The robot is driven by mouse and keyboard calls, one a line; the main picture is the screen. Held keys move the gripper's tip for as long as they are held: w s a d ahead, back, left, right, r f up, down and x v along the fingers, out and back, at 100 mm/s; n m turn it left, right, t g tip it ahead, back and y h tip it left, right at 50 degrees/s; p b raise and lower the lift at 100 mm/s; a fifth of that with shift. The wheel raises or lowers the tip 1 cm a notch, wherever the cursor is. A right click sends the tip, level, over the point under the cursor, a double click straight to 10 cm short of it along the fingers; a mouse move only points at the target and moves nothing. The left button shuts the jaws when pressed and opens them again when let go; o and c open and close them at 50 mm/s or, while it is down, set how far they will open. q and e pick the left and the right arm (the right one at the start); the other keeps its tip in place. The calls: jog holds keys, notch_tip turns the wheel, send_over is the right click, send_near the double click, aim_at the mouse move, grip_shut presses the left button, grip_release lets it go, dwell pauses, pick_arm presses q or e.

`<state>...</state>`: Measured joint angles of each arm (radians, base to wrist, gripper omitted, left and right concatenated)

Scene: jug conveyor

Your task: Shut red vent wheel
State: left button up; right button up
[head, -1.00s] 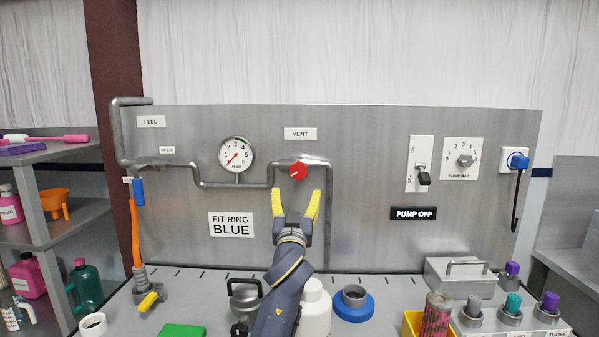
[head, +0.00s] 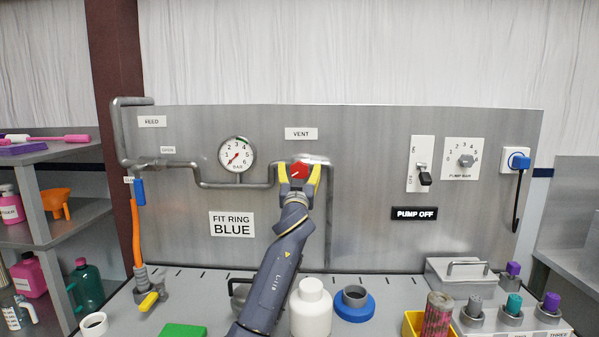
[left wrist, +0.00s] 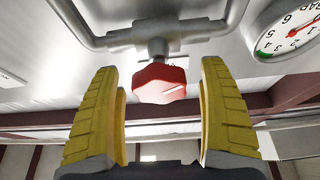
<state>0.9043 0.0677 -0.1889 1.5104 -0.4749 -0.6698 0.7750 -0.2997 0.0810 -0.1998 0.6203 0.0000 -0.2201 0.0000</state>
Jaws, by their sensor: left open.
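The red vent wheel (head: 299,170) sits on the grey pipe under the VENT sign. My left gripper (head: 297,180) is raised to it, with one yellow finger on each side of the wheel. In the left wrist view the red wheel (left wrist: 159,82) hangs from its grey stem, centred between the open fingers (left wrist: 160,105). Gaps show on both sides there, so the fingers are around the wheel but apart from it. My right gripper does not show.
The pressure gauge (head: 237,155) is left of the wheel. A white jug (head: 311,310), a blue ring (head: 354,306) and a lidded grey box (head: 459,275) stand on the bench below. The pump switch (head: 425,176) is to the right. The panel around the wheel is flat.

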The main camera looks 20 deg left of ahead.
pick_arm(q)
jog(key=shift+c, duration=0.6)
jog(key=c, duration=1.2)
jog(key=shift+m, duration=0.4)
jog(key=m+h, duration=0.2)
jog(key=m, duration=0.2)
jog(key=m+h, duration=0.2)
jog(key=m, duration=0.1)
jog(key=shift+m+h, duration=0.3)
jog(key=shift+m, duration=0.1)
jog(key=m+g+h, duration=0.1)
jog(key=m, duration=0.3)
jog(key=m+g+h, duration=0.1)
jog(key=m, duration=0.3)
jog(key=shift+r+h, duration=0.1)
jog(key=shift+h, duration=0.3)
jog(key=m+g, duration=0.1)
jog(key=m, duration=0.2)
jog(key=m+g, duration=0.1)
jog(key=m, duration=0.2)
jog(key=shift+g, duration=0.3)
jog(key=m+g, duration=0.1)
jog(key=m, duration=0.3)
jog(key=shift+d+m+g+y, duration=0.1)
jog(key=shift+m+g+y, duration=0.3)
jog(key=shift+f, duration=0.25)
jog(key=o, duration=1.3)
jog(key=shift+r, duration=0.1)
